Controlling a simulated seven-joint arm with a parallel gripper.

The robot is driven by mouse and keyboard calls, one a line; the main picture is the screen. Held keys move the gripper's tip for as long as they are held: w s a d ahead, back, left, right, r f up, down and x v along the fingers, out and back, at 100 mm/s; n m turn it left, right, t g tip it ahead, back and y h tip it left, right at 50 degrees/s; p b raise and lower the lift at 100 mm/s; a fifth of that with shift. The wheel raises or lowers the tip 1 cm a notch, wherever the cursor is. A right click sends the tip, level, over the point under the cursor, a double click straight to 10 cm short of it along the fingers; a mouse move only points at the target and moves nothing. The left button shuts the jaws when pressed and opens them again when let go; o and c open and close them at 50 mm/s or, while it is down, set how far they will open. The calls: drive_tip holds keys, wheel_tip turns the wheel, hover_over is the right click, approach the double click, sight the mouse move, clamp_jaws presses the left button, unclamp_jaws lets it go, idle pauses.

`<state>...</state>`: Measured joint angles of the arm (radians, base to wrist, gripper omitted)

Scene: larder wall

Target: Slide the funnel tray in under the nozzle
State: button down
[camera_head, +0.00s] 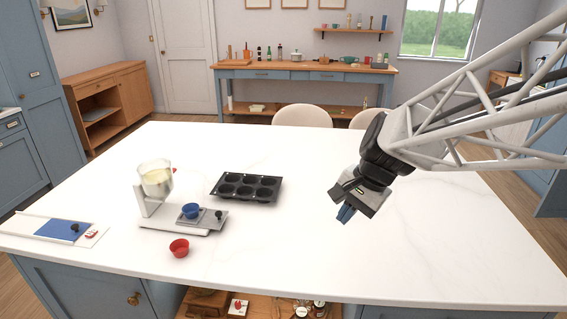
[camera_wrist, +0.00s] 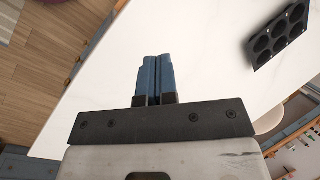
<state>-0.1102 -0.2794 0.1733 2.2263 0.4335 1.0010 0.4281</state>
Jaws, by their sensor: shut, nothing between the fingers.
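A white dispenser stand (camera_head: 152,201) stands on the left of the counter, with a clear bowl (camera_head: 156,178) of pale stuff on top; the nozzle under the bowl is too small to make out. The grey funnel tray (camera_head: 214,219) is at the stand's base, reaching out to the right, with a dark knob (camera_head: 219,214) at its right end. A blue cup (camera_head: 191,211) sits on the tray, right of the bowl rather than below it. My gripper (camera_head: 346,214) is above the counter, well right of the tray, its blue fingers shut and empty. The fingers also show in the wrist view (camera_wrist: 157,80).
A black muffin tin (camera_head: 246,187) lies between the stand and my gripper, behind the tray. A red cup (camera_head: 179,248) stands in front of the stand. A white board with a blue panel (camera_head: 62,230) lies at the far left. The counter's right side is clear.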

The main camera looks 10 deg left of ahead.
sight(198, 207)
drive_tip(key=w+a+f+m+y, duration=0.1)
drive_tip(key=w+a+f+m, duration=0.2)
drive_tip(key=w+a, duration=0.4)
drive_tip(key=w+a+f+m+g+y, duration=0.1)
drive_tip(key=w+a+f+m+y, duration=0.1)
drive_tip(key=w+a+f, duration=0.3)
drive_tip(key=w+a+f+m+g+y, duration=0.1)
drive_tip(key=w+a+f+m, duration=0.3)
drive_tip(key=w+a, duration=0.5)
drive_tip(key=shift+w+a+y, duration=0.2)
drive_tip(key=shift+w+y, duration=0.5)
drive_tip(key=x, duration=1)
drive_tip(key=shift+s+d, duration=0.1)
drive_tip(key=shift+s, duration=0.1)
drive_tip(key=shift+s+a+r, duration=0.1)
drive_tip(key=shift+a, duration=0.4)
drive_tip(key=shift+s+a+r, duration=0.1)
drive_tip(key=shift+a, duration=0.4)
drive_tip(key=shift+s+a+r, duration=0.1)
drive_tip(key=shift+a, duration=0.4)
drive_tip(key=shift+s+a+r, duration=0.1)
drive_tip(key=shift+a+r, duration=0.05)
drive_tip(key=shift+a, duration=0.35)
drive_tip(key=a, duration=1)
drive_tip(key=shift+w+a, duration=0.15)
